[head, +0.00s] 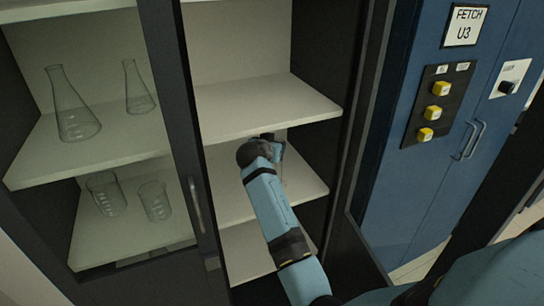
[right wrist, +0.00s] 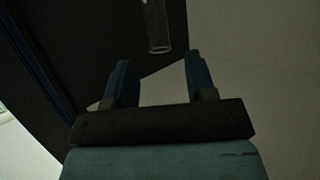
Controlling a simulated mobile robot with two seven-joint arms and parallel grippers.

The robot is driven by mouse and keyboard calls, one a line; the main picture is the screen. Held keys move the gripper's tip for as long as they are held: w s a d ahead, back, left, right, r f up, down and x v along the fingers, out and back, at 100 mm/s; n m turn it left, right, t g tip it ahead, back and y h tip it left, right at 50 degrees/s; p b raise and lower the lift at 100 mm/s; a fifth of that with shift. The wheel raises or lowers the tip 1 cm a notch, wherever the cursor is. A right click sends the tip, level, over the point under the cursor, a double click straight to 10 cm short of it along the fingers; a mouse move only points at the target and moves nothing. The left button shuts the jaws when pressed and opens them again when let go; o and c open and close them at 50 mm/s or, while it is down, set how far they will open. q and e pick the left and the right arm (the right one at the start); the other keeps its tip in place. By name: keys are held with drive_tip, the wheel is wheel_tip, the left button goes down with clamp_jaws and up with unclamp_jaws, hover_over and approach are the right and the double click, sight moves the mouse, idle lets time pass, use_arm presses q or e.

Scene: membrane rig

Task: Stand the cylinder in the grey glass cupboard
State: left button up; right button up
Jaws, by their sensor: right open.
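The grey cupboard (head: 179,130) has a dark frame, pale shelves and an open right half. My right arm reaches into that half, below the upper right shelf (head: 262,106). My right gripper (head: 277,146) is over the shelf below it (head: 228,193), mostly hidden by my wrist. In the right wrist view the gripper (right wrist: 158,60) is open, with nothing between its fingers. A clear glass cylinder (right wrist: 157,28) shows just beyond the fingertips, apart from them, its top cut off by the frame. In the head view it is too faint to place surely. My left gripper is out of view.
Behind the left glass door stand two conical flasks (head: 75,108) (head: 137,90) and, lower, two beakers (head: 106,195) (head: 155,201). The door's dark edge post (head: 172,90) is left of my arm. A blue cabinet (head: 400,190) with yellow buttons (head: 433,113) is at right.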

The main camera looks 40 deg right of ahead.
drive_tip(key=s+a+f+n+t+y, duration=0.2)
drive_tip(key=s+a+f+n+y, duration=0.25)
drive_tip(key=s+a+f, duration=0.45)
drive_tip(key=s+a+f+n+t+y, duration=0.2)
drive_tip(key=s+a+f+n+y, duration=0.3)
drive_tip(key=f, duration=0.6)
drive_tip(key=s+a+f+n+y, duration=0.2)
drive_tip(key=s+a, duration=0.4)
drive_tip(key=s, duration=0.5)
drive_tip(key=s+a+f+n+y, duration=0.3)
drive_tip(key=s+a, duration=0.2)
drive_tip(key=s, duration=0.5)
drive_tip(key=shift+s+a, duration=0.35)
drive_tip(key=shift+a, duration=0.05)
drive_tip(key=shift+r, duration=0.1)
